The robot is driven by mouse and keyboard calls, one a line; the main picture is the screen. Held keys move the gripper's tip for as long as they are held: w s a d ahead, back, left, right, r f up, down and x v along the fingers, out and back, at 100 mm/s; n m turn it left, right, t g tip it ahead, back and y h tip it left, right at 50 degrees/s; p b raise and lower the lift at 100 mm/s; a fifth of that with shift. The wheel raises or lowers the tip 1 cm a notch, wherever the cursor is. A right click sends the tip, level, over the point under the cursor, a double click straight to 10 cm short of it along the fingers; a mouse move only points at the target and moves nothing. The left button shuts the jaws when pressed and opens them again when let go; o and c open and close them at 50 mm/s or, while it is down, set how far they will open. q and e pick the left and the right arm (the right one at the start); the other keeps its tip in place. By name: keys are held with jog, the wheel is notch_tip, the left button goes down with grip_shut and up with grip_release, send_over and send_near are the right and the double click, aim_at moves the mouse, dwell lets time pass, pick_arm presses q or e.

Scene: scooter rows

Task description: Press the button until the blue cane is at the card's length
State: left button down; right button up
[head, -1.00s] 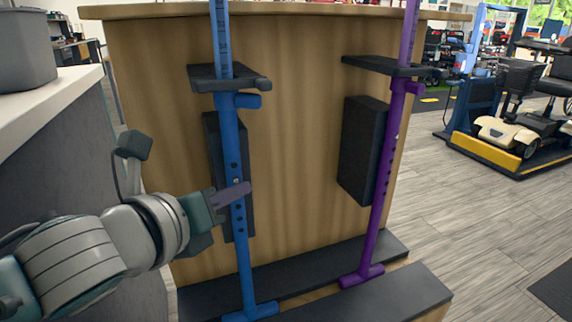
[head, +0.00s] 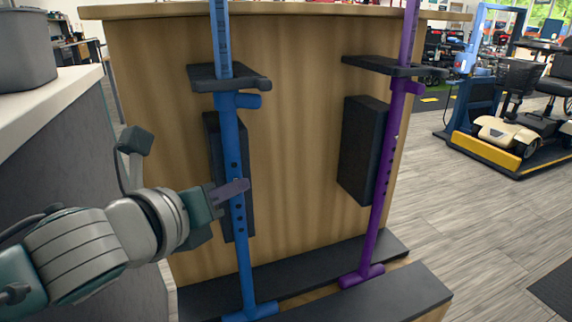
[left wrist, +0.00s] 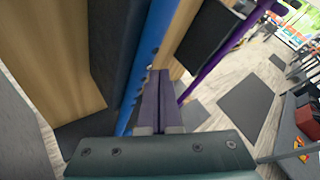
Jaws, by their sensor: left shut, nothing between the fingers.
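The blue cane (head: 230,145) stands upright in a rack in the head view, with a column of holes in its lower tube. A scale is marked on its upper tube. A purple cane (head: 385,170) stands to its right. My left gripper (head: 240,188) is shut and empty, its fingertips at the blue cane's tube among the holes. In the left wrist view the shut fingers (left wrist: 161,100) lie beside the blue cane (left wrist: 146,68); I cannot tell whether they touch it. The button is hidden or too small to make out. No card is visible. My right gripper is out of view.
Black brackets, one of them (head: 228,82) at the blue cane, and black pads (head: 362,150) sit on the wooden panel (head: 300,130). A black base strip (head: 360,295) runs along the floor. A counter (head: 70,110) stands at left. Open floor and a scooter (head: 510,125) lie at right.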

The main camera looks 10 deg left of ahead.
pick_arm(q)
jog(key=shift+w+a, duration=0.2)
jog(key=shift+w, duration=0.1)
dwell(0.9)
jog(key=shift+s+r, duration=0.1)
jog(key=shift+s+d+p, duration=0.45)
jog(key=shift+s, duration=0.25)
jog(key=shift+d, duration=0.1)
jog(key=s, duration=0.1)
jog(key=s+d, duration=0.1)
jog(key=s+d+p, duration=0.1)
jog(key=s, duration=0.1)
jog(key=shift+s+d, duration=0.1)
jog(key=shift+d, duration=0.15)
jog(key=shift+r, duration=0.1)
dwell(1.3)
